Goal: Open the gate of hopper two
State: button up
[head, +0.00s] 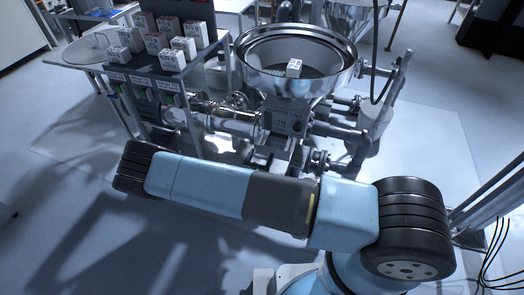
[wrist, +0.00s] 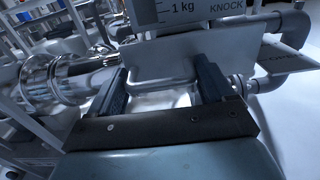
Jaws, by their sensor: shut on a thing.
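A shiny steel hopper (head: 345,80) stands in the middle of the head view, with a small white block lying inside its bowl. In the wrist view, my gripper (wrist: 162,80) is shut on a pale metal gate plate (wrist: 160,58), with one dark finger at each side. The plate sits just under a grey panel (wrist: 190,10) marked "1 kg" and "KNOCK". How far the gate is drawn out cannot be told.
Pipes and a clamped steel fitting (wrist: 48,78) lie close on the left of my gripper. A pipe elbow (wrist: 296,25) and a lettered plate (wrist: 285,55) are on the right. A rack of small boxes (head: 160,40) stands at left. Another hopper (head: 350,14) is behind.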

jog(key=shift+a, duration=0.15)
jog(key=o, duration=1.2)
jog(key=shift+c, duration=0.2)
jog(key=shift+o, duration=1.1)
jog(key=v, duration=1.4)
jog(key=shift+w, duration=0.1)
